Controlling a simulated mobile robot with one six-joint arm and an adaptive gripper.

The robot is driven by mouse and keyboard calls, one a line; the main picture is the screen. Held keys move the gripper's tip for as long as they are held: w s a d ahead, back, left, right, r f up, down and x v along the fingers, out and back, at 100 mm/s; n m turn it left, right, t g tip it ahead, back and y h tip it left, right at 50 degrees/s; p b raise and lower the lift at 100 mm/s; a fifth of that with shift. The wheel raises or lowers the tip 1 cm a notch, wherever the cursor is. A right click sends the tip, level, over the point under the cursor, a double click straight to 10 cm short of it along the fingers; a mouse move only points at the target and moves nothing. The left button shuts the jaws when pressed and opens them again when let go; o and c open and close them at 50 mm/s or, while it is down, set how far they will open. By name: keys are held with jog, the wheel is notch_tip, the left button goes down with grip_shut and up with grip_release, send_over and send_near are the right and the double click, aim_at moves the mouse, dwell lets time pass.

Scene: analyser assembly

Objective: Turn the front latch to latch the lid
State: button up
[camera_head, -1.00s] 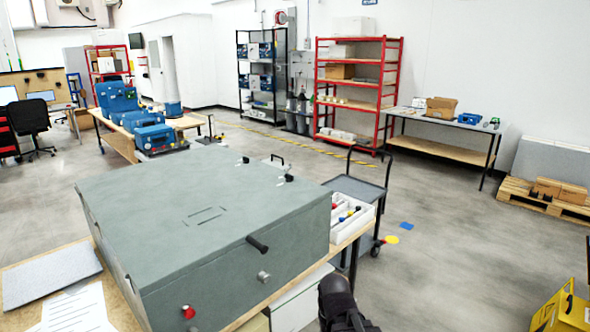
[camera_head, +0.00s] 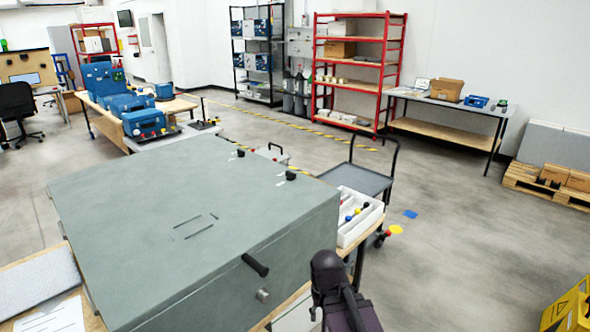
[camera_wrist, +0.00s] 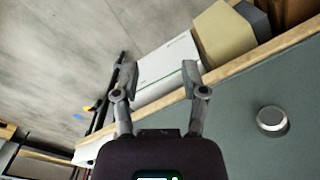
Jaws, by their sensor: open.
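The grey-green analyser box (camera_head: 140,225) stands on a wooden bench with its lid down. On its front are a black bar-shaped lever (camera_head: 255,265) near the top edge and a small silver round knob (camera_head: 263,295) below it. I cannot tell for certain which is the front latch. In the wrist view a silver round knob (camera_wrist: 271,120) sits on a grey-green face, to the right of my gripper (camera_wrist: 161,80). My gripper is open and empty, its fingers apart from the knob. In the head view my dark arm is right of the box's front; its fingertips are not clear there.
A white tray (camera_head: 345,232) of coloured parts sits on the bench beside the box. A grey cart (camera_head: 362,178) stands behind it. A white box (camera_wrist: 165,68) and the wooden bench edge lie beyond my fingers. The floor at right is mostly clear; a yellow object (camera_head: 570,312) stands lower right.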

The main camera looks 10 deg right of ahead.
jog(key=shift+a, duration=0.3)
jog(key=shift+w+a+r, duration=0.1)
